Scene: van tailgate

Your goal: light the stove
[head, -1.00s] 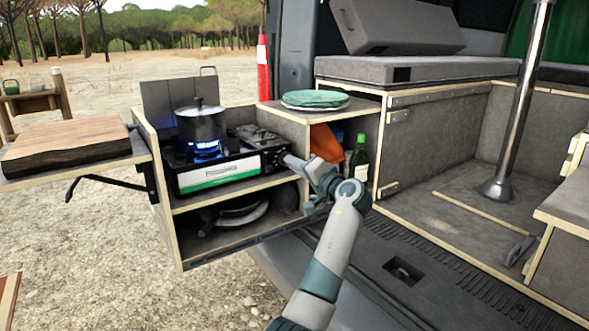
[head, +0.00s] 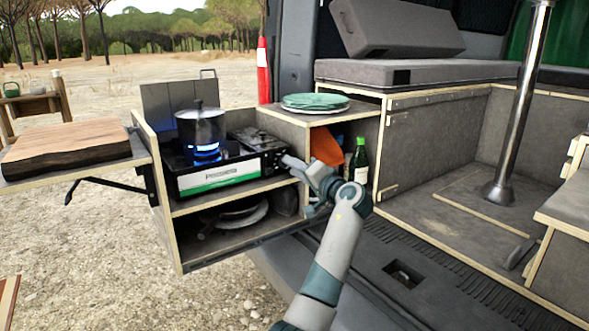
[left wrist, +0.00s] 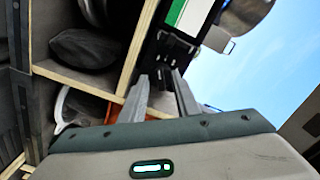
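The camping stove (head: 218,172) is a black unit with a green and white front panel, in the upper bay of the pull-out kitchen box. A blue flame (head: 206,153) burns under the dark pot (head: 201,126), which sits upright with its lid on. My left gripper (head: 287,161) is just off the right end of the stove, apart from it as far as I can tell. In the left wrist view its two fingers (left wrist: 160,77) are spread with nothing between them, pointing at the stove's black end (left wrist: 174,48). The stove's knob is not clear. My right gripper is out of view.
A cutting board (head: 68,147) lies on the side shelf at left. Green plates (head: 315,101) rest on the box top, with a bottle (head: 359,160) and an orange cloth (head: 326,145) below. Pans (head: 240,214) fill the lower bay. A metal post (head: 519,105) stands at right.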

